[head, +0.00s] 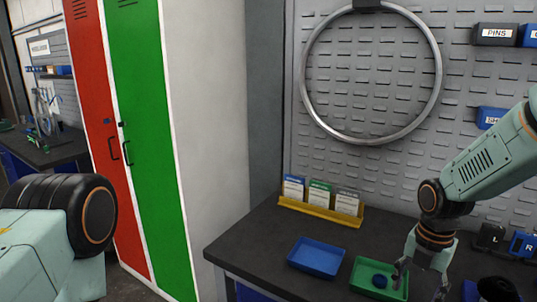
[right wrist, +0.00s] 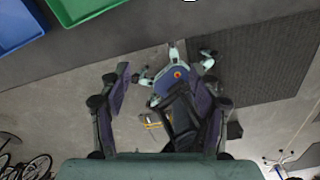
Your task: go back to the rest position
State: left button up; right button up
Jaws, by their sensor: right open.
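My right gripper (head: 418,280) is at the lower right of the head view, over the bench and beside the green tray (head: 361,264). In the right wrist view its two fingers (right wrist: 163,92) stand wide apart with nothing held between them. Past them show the floor and part of my own body. My left arm enters the head view at the lower left; its gripper is outside the picture. The green tray holds a small dark blue round thing (head: 379,281). The blue tray (head: 316,257) looks empty.
A yellow card holder (head: 320,211) stands at the back of the dark bench (head: 243,246). A metal wheel rim (head: 307,95) hangs on the perforated panel. Red (head: 92,110) and green (head: 150,130) lockers stand left. Black (head: 490,237) and blue (head: 523,245) blocks sit right of my right arm.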

jog(key=s+a+f+m+b, duration=0.3)
jog(key=s+f+m, duration=0.3)
jog(key=f, duration=0.4)
jog(key=s+a+f+m+b, duration=0.25)
jog(key=s+f+m, duration=0.3)
jog(key=f, duration=0.45)
jog(key=s+a+f+m+b, duration=0.1)
jog(key=s+f+m+b, duration=0.2)
jog(key=s+f+m, duration=0.3)
jog(key=s+a+f+m+b, duration=0.1)
jog(key=s+f+m, duration=0.5)
jog(key=s, duration=0.8)
jog(key=m+b, duration=0.1)
jog(key=m, duration=0.2)
jog(key=shift+a+b, duration=0.3)
jog(key=shift+b, duration=0.1)
jog(key=shift+d+m, duration=0.1)
jog(key=shift+m, duration=0.15)
jog(key=c, duration=0.4)
jog(key=shift+s, duration=0.1)
jog(key=shift+c, duration=0.7)
